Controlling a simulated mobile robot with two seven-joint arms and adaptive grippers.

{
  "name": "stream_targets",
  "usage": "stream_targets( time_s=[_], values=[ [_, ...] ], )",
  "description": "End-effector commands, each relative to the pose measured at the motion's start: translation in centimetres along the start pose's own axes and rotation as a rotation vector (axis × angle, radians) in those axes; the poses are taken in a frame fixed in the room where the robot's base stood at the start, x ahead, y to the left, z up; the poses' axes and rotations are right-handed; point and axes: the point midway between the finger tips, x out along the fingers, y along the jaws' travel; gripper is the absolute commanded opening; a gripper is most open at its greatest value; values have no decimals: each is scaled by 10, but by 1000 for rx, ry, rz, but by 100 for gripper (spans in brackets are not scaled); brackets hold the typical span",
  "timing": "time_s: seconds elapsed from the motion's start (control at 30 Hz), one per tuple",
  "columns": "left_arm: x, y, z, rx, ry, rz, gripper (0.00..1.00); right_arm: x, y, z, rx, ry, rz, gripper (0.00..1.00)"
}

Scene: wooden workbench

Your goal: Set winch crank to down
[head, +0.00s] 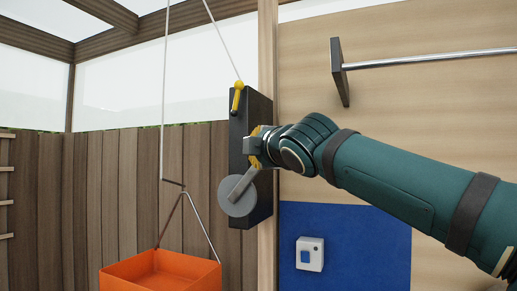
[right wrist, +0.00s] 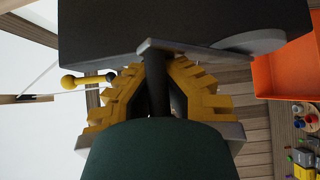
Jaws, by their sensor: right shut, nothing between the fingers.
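The winch is a tall black box (head: 262,112) on a wooden post. A grey disc (head: 237,199) sits low on its side, and the grey crank arm (head: 243,184) slants up and right from it. My right gripper (head: 256,147) is at the crank's upper end and hides the handle in the head view. In the right wrist view, the dark crank handle (right wrist: 154,75) shows between the yellow fingers of my right gripper (right wrist: 160,90); I cannot tell whether they touch it. The gripper is shut without a hold. My left gripper is not in view.
A yellow lever (head: 237,98) with a ball tops the winch. An orange bin (head: 180,272) hangs below left on a hook and line. A metal rail (head: 430,58) and a white switch box (head: 310,254) on a blue panel (head: 360,235) are at right.

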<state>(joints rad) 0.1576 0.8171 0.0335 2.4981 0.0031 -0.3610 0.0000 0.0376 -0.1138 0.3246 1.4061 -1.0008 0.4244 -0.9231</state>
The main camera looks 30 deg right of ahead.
Motion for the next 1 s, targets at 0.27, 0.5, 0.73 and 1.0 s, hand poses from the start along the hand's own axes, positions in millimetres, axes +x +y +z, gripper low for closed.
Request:
stream_targets(
  time_s=[0.27, 0.5, 0.73, 1.0],
  values=[
    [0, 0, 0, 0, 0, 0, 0, 0, 0, 0, -1, -1, 0, 0],
    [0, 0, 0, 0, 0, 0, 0, 0, 0, 0, -1, -1, -1, 22],
    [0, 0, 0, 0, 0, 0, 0, 1, -1, 0, 0, -1, -2, 46],
    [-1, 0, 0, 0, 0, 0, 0, -5, 3, 0, 0, 0, 0, 46]
  ],
)
